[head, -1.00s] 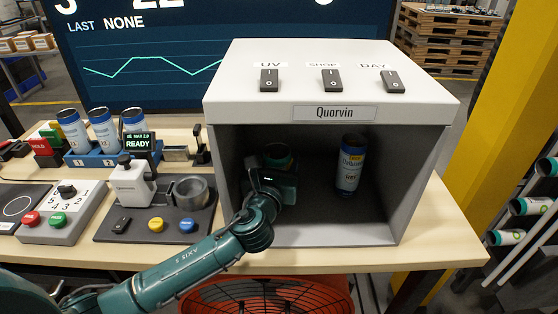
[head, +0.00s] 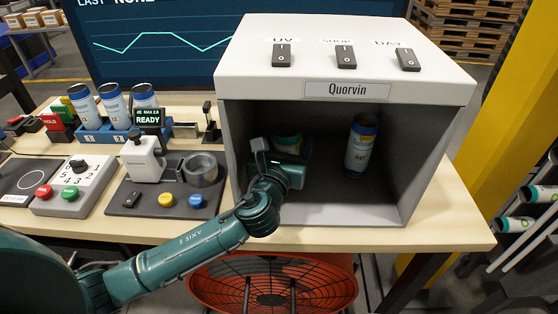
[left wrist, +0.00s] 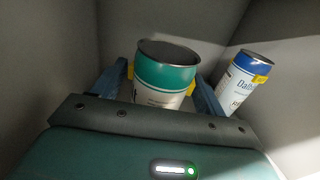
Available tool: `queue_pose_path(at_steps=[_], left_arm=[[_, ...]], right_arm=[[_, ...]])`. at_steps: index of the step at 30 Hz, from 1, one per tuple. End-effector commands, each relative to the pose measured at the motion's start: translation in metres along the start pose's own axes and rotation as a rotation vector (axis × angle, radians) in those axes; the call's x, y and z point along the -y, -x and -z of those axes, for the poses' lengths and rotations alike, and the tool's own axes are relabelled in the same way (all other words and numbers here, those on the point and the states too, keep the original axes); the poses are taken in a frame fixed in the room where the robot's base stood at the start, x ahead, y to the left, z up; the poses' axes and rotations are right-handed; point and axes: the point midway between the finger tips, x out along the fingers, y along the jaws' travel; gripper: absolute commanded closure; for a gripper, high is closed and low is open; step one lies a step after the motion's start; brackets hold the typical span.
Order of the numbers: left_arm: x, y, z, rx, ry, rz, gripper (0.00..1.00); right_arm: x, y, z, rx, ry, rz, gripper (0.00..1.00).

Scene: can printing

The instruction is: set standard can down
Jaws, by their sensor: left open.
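A can with a teal top band (left wrist: 166,75) and a white lower label stands upright in the wrist view, on the floor of the grey booth (head: 350,90). In the head view only its top (head: 287,138) shows behind my gripper. My left gripper (head: 285,158) is inside the booth's left half, open, with a finger on each side of this can. Whether the fingers touch it I cannot tell. A blue-topped can (head: 360,146) with a white label stands to its right, apart from the gripper; it also shows in the wrist view (left wrist: 242,82). My right gripper is not in view.
The booth's side walls and roof enclose the gripper; its front is open. Several cans stand in a blue rack (head: 97,135) at left. A grey device with a cup (head: 200,170) and a button box (head: 75,187) sit left of the booth. The booth's front right floor is clear.

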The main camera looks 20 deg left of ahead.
Motion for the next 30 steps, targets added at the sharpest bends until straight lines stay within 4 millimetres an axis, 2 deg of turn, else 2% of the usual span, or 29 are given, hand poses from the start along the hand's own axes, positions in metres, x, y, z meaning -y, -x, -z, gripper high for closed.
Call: queue_pose_path(at_steps=[9, 15, 20, 30], left_arm=[[0.0, 0.07, 0.002, -0.001, -0.001, 0.002, 0.27], [0.0, 0.096, 0.001, -0.001, 0.0, 0.001, 0.27], [0.0, 0.103, 0.0, 0.001, 0.0, 0.0, 0.27], [0.0, 0.103, 0.0, 0.001, 0.0, 0.0, 0.27]], right_arm=[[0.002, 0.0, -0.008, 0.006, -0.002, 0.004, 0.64], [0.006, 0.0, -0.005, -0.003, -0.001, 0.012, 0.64], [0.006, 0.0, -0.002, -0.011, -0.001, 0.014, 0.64], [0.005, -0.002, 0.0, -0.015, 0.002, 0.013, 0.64]])
